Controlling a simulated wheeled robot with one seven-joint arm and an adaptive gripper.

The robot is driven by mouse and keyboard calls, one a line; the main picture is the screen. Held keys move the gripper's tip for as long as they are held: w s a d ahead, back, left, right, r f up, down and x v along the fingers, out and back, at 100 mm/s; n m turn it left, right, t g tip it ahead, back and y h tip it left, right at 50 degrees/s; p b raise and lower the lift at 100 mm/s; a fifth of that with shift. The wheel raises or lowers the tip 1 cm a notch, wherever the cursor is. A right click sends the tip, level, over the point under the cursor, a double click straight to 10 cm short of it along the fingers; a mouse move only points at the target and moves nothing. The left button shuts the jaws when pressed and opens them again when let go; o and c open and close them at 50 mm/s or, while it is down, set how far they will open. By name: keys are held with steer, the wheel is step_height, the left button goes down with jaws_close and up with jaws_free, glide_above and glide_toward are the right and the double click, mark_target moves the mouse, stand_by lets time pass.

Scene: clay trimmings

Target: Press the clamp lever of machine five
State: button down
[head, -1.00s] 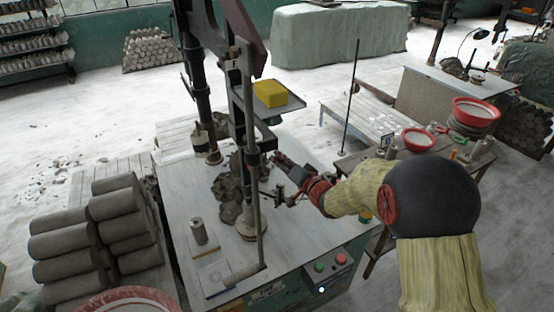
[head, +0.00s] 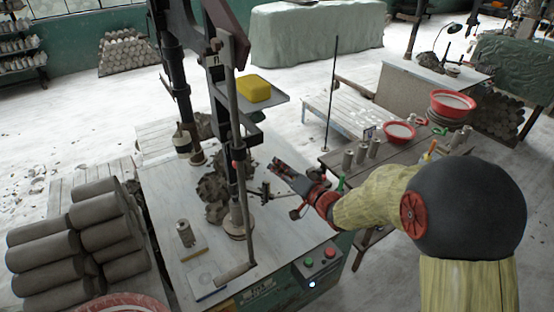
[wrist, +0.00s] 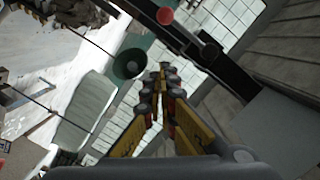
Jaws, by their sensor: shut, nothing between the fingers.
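Machine five, a press with a pale tabletop (head: 180,240) over a green base, fills the middle of the head view. A long upright lever rod (head: 239,130) runs down its front to a grey bar handle (head: 235,274) low at the table's front edge. I cannot tell for certain which part is the clamp lever. My gripper (head: 275,164) is shut and empty, above the table to the right of the press column, apart from the rod in the picture. In the wrist view its closed fingertips (wrist: 162,70) point upward, near a dark bar with a red knob (wrist: 165,16).
A yellow block (head: 254,88) sits on a side shelf of the press. Clay lumps (head: 213,188) and a small cylinder (head: 186,233) are on the tabletop. Red and green buttons (head: 320,258) are on the front. Clay logs (head: 75,238) are stacked left; a bench with red bowls (head: 399,131) stands right.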

steer(key=d+f+n+g+h, duration=0.2)
steer(key=d+f+h, duration=0.35)
steer(key=f, duration=0.45)
steer(key=s+d+f+g+h+b, duration=0.2)
steer(key=s+d+f+g+h, duration=0.15)
steer(key=s+d, duration=0.5)
steer(key=s+d+r+g+h+b, duration=0.1)
steer(key=s+d+b, duration=0.2)
steer(key=s+b, duration=0.4)
steer(key=s+d+r+g+h+b, duration=0.1)
steer(key=s+d+b, duration=0.3)
steer(key=s, duration=1.8)
steer(key=b, duration=0.4)
steer(key=shift+s+d, duration=0.2)
steer(key=shift+s, duration=0.15)
